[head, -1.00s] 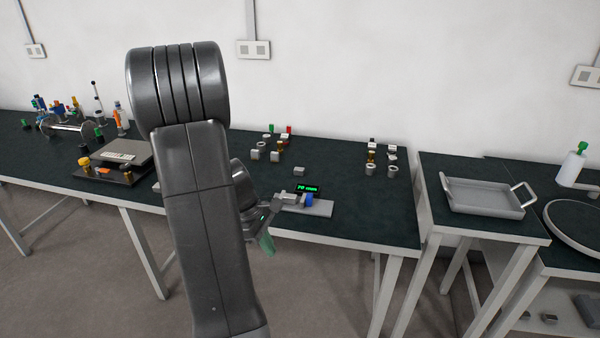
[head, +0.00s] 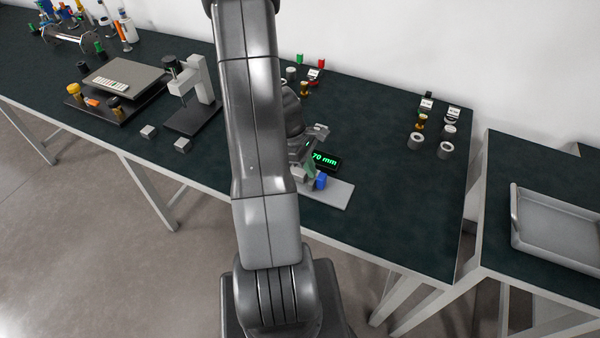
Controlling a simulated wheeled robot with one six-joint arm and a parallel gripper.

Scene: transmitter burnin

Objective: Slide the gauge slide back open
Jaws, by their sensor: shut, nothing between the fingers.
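The gauge stands near the front edge of the dark bench. It has a flat light grey base (head: 335,194), a blue part (head: 321,181) and a grey block (head: 299,176) beside it. Its black display (head: 325,160) reads 70 mm in green. My gripper (head: 303,156) is close to the left end of the gauge, just left of the display. It is shut and holds nothing. My arm hides the gauge's left end and much of the gripper, so I cannot tell whether the fingers touch the slide.
Several small cylinders and blocks (head: 445,150) stand at the bench's right rear. A grey stand (head: 195,85) and a platform with a plate (head: 124,77) are left of my arm. A tray (head: 560,230) is on the right-hand table. The bench right of the gauge is clear.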

